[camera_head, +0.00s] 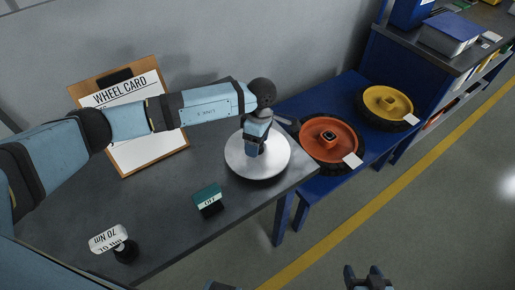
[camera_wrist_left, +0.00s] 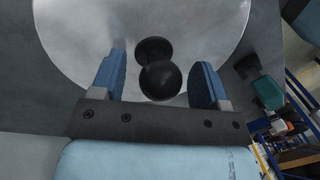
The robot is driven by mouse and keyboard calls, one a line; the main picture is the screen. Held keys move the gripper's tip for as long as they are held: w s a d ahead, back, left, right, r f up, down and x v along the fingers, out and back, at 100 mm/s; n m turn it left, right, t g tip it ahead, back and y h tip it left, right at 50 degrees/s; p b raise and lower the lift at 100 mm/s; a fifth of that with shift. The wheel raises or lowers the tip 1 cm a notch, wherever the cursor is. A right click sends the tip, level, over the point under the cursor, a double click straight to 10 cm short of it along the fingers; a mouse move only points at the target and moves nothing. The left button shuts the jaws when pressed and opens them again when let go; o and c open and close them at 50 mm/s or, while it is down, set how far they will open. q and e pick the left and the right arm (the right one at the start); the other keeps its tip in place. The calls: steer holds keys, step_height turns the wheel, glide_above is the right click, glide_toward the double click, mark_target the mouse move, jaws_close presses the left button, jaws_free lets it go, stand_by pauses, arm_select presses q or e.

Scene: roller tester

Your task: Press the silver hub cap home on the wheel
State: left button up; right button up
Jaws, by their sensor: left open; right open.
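The silver hub cap (camera_head: 238,164) is a round shiny disc lying flat at the right end of the grey table. It also fills the top of the left wrist view (camera_wrist_left: 75,40), where a black ball knob (camera_wrist_left: 158,80) stands on it. My left gripper (camera_head: 254,150) is over the disc, pointing down. Its two blue fingers are open, one on each side of the knob in the wrist view, with gaps showing. An orange-centred wheel (camera_head: 313,131) and a yellow-centred wheel (camera_head: 375,103) lie on the blue bench. My right gripper (camera_head: 368,279) is open and empty at the bottom.
A green block with a small sign (camera_head: 207,198) stands in front of the disc. A white "70 Nm" label (camera_head: 106,238) with a black knob is at the table's front left. Blue shelving (camera_head: 391,55) is back right.

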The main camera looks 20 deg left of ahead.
arm_select(q)
steer(key=shift+c, duration=0.5)
steer(key=c, duration=1)
step_height(320, 180, up, 20)
steer(key=shift+b, duration=0.45)
